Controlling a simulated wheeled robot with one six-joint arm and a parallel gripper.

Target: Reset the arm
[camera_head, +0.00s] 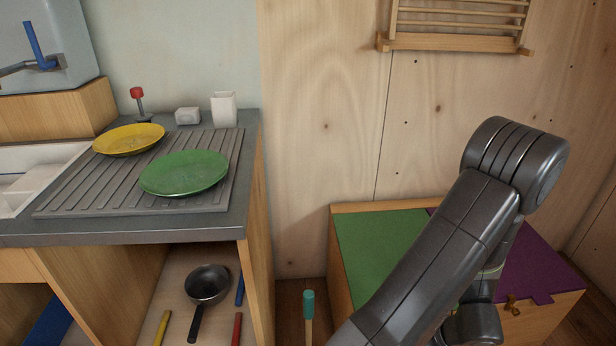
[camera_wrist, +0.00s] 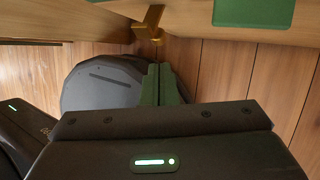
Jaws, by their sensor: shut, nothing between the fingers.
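My arm (camera_head: 440,260) rises from the bottom of the head view, bends at a dark joint at the upper right and folds back down in front of the chest. My gripper (camera_wrist: 159,72) shows in the wrist view with its two green fingers together and nothing between them. A rounded dark part of my own body lies just beyond the fingers. In the head view the fingertips are hidden behind the arm.
A low chest (camera_head: 375,245) with green and purple panels stands behind my arm. At left, a counter (camera_head: 225,222) holds a yellow plate (camera_head: 128,139) and a green plate (camera_head: 185,173) on a ribbed drainer. A pan (camera_head: 207,284) sits on the shelf below. A wooden rack (camera_head: 455,40) hangs on the wall.

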